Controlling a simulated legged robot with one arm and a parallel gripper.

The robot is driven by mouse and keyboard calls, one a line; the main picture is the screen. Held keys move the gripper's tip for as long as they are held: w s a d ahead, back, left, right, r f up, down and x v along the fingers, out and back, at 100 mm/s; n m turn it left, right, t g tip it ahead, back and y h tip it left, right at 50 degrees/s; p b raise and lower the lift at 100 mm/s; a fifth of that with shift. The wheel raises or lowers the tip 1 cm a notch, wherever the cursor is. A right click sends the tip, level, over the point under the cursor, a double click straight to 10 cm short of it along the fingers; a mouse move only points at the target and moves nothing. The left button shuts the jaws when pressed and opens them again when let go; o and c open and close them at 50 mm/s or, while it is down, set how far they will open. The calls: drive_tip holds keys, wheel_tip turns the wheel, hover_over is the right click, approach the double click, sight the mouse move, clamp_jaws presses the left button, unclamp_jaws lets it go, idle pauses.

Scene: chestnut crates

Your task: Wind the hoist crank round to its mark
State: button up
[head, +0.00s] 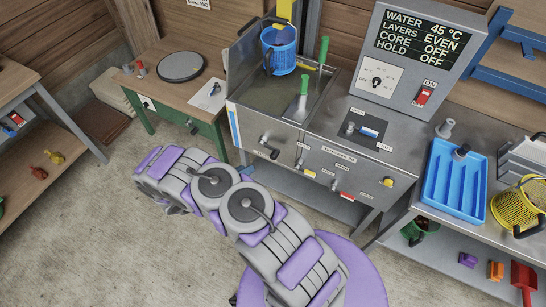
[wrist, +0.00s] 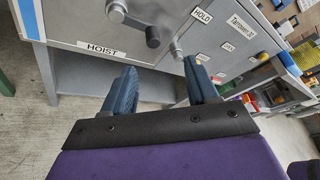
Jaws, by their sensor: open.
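The hoist crank (wrist: 134,22) is on the grey front panel of the steel tank unit. Its metal hub is at the upper left and its dark knob (wrist: 153,37) points down and right, above the HOIST label (wrist: 101,49). In the head view the crank (head: 268,148) shows below the tank's left part. I cannot make out its mark. My gripper (wrist: 160,66) is open and empty, its two blue fingers facing the panel below the crank, apart from the knob. In the head view my arm hides most of the gripper.
A HOLD label (wrist: 203,15) and small levers sit right of the crank. A blue bucket (head: 280,50) hangs over the tank (head: 235,115). The display box (head: 420,55) reads HOLD OFF. A green-legged table (head: 150,95) stands left. The floor (head: 110,240) at left is clear.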

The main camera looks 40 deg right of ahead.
sight(271, 157)
drive_tip(key=shift+n, duration=0.5)
drive_tip(key=b+x, duration=0.1)
drive_tip(key=x, duration=0.5)
drive_tip(key=f+b+x, duration=0.1)
drive_tip(key=x, duration=0.4)
drive_tip(key=f+b+x, duration=0.1)
drive_tip(key=x, duration=0.5)
drive_tip(key=shift+w+f, duration=0.1)
drive_tip(key=shift+w, duration=0.05)
drive_tip(key=shift+c, duration=0.3)
clamp_jaws()
